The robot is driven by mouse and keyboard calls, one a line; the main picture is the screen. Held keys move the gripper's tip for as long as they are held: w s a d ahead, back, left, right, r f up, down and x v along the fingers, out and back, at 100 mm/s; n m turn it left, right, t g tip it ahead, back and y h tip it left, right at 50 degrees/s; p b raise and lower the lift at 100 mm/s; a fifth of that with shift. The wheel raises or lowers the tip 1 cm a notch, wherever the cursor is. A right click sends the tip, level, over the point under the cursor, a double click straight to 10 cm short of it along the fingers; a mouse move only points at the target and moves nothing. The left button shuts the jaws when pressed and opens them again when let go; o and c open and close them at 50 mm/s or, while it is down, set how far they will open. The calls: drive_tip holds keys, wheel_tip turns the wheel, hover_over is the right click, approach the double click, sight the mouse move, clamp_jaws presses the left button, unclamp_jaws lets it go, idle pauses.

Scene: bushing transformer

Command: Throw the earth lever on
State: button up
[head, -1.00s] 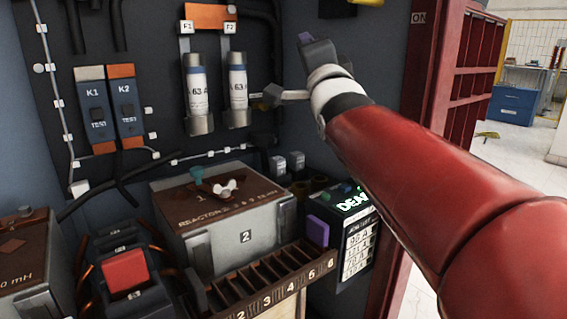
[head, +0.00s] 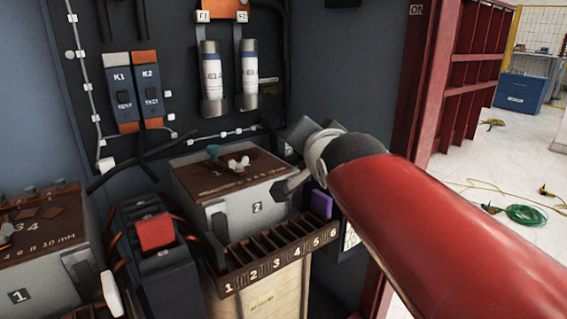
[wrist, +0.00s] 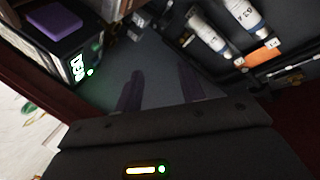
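I cannot make out the earth lever for certain in either view. An "ON" label (head: 416,10) shows on the red cabinet edge at the top right of the head view. My gripper (wrist: 160,75) shows in the wrist view as two dark fingers, apart, with nothing seen between them. In the head view my wrist is in front of the panel, right of the reactor box, and hides part of what is behind it. A meter box with a lit green readout (wrist: 78,68) is left of the fingers in the wrist view.
Two fuses (head: 212,78) and the K1 and K2 modules (head: 121,92) are on the back panel. Below stand a reactor box (head: 235,190), a slotted numbered rack (head: 270,262) and a red-topped block (head: 155,232).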

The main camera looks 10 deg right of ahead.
drive_tip(key=shift+s+a+f+n+g, duration=0.2)
drive_tip(key=shift+s+f+n+g, duration=0.1)
drive_tip(key=shift+s+f, duration=0.4)
drive_tip(key=shift+s+a+f+n+g, duration=0.2)
drive_tip(key=shift+s+f+n+g, duration=0.1)
drive_tip(key=shift+s+f, duration=0.35)
drive_tip(key=shift+w, duration=0.1)
drive_tip(key=shift+c, duration=0.5)
